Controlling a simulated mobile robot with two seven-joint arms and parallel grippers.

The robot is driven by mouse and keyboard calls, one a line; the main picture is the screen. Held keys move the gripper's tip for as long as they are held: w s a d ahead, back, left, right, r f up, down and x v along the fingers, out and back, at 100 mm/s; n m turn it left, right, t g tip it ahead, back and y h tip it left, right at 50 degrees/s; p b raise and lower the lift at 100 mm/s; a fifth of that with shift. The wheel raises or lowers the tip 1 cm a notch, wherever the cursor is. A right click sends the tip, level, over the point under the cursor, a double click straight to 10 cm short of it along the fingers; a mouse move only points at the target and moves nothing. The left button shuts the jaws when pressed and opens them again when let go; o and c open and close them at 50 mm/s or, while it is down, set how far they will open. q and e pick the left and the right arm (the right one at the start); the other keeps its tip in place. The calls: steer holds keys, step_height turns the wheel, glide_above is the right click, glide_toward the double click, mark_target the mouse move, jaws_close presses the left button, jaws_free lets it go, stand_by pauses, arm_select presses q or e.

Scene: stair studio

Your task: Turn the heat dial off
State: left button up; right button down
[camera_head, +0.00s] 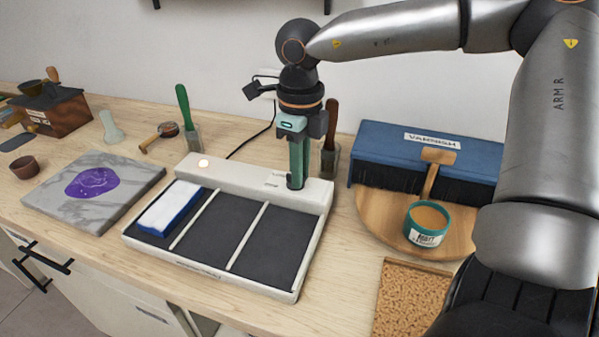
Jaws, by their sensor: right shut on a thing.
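A white hot-plate unit (315,197) with three dark compartments stands on the wooden worktop. A pale round light (204,163) glows at the left of its raised back ledge. My right gripper (296,181) points straight down at the right end of this ledge. Its fingers are shut on the heat dial, which they mostly hide, so I cannot read the dial's setting. A small printed label is on the ledge just left of the fingers. A white and blue block (170,207) lies in the left compartment. My left gripper is not in view.
A green-handled tool (183,104) and a brown-handled tool stand in holders behind the unit. A blue box (385,145) and a round wooden board with a teal tin (426,225) are to the right. A marble slab with purple (60,205) is left.

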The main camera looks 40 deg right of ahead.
steer(key=n, duration=0.4)
steer(key=shift+d+n, duration=0.15)
steer(key=shift+n, duration=0.15)
steer(key=shift+w+d+n, duration=0.1)
steer(key=shift+w+n, duration=0.05)
steer(key=shift+n, duration=1.45)
steer(key=c, duration=0.9)
jaws_free()
steer(key=shift+o, duration=0.2)
steer(key=shift+r, duration=0.1)
step_height(320, 180, up, 12)
steer(key=p, duration=0.1)
steer(key=shift+r, duration=0.15)
